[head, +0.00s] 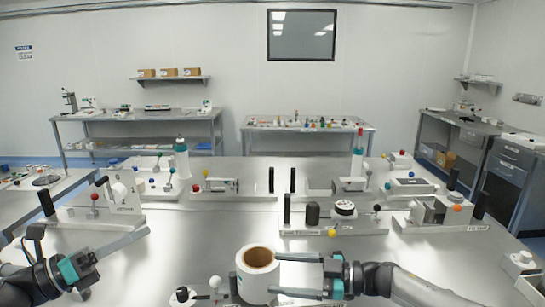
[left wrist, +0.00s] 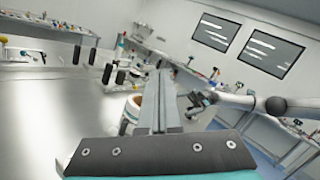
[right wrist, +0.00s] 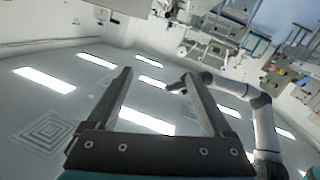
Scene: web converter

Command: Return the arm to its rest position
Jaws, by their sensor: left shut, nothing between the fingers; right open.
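My left gripper (head: 147,231) reaches in from the lower left of the head view, its fingers pressed together with nothing between them. The shut fingers also fill the middle of the left wrist view (left wrist: 158,73). My right gripper (head: 273,273) comes in from the lower right, fingers apart and pointing left. Its fingertips overlap the right edge of a white roll with a brown core (head: 243,278) in the head view. The right wrist view shows the open fingers (right wrist: 158,72) with only ceiling and lights between them, no roll.
The steel table (head: 190,240) has bare room between my grippers. White fixtures with black posts and colored knobs stand farther back, including a long one (head: 290,231) in the middle. A small white device with a ball knob (head: 215,283) stands left of the roll. Benches line the walls.

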